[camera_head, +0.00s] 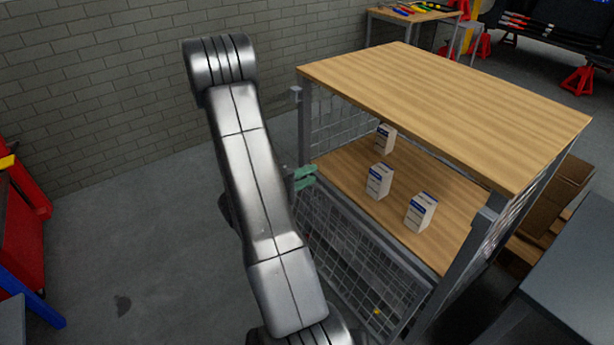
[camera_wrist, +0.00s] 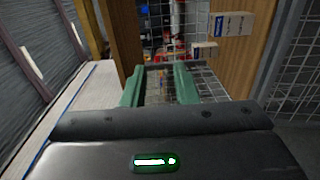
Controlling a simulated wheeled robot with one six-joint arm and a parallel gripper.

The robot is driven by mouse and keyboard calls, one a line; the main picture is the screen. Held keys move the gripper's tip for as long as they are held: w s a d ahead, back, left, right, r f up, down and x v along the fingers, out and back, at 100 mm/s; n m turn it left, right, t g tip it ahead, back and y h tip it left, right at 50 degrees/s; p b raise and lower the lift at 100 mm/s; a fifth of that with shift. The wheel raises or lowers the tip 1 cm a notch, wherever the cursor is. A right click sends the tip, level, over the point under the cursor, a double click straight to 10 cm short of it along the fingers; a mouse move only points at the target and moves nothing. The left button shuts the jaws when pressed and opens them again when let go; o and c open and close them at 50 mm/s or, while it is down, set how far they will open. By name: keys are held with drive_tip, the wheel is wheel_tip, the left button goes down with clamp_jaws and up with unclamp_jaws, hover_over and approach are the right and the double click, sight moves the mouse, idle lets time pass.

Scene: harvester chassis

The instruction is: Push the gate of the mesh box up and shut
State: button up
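The mesh box (camera_head: 440,110) has a wooden top, grey posts and a wooden shelf (camera_head: 345,175) inside. Its front opening above the shelf is uncovered. A wire mesh panel, seemingly the gate (camera_head: 345,262), hangs below the shelf's front edge. My gripper (camera_head: 304,178) has green fingers and is at the left end of the opening, near the left post and about shelf height. In the wrist view my gripper's fingers (camera_wrist: 158,86) are apart, with mesh and a grey bar visible beyond them. I cannot tell whether they touch the box. My arm hides part of the box's lower left.
Several white-and-blue cartons stand on the shelf, one near the front (camera_head: 420,212). A grey table (camera_head: 575,265) stands at the right, close to the box. A brick wall (camera_head: 110,90) runs behind. The floor (camera_head: 120,240) left of my arm is mostly clear.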

drive_tip(key=b+v, duration=0.1)
drive_tip(key=v, duration=1.2)
drive_tip(key=shift+s+a, duration=0.25)
drive_tip(key=shift+a, duration=0.1)
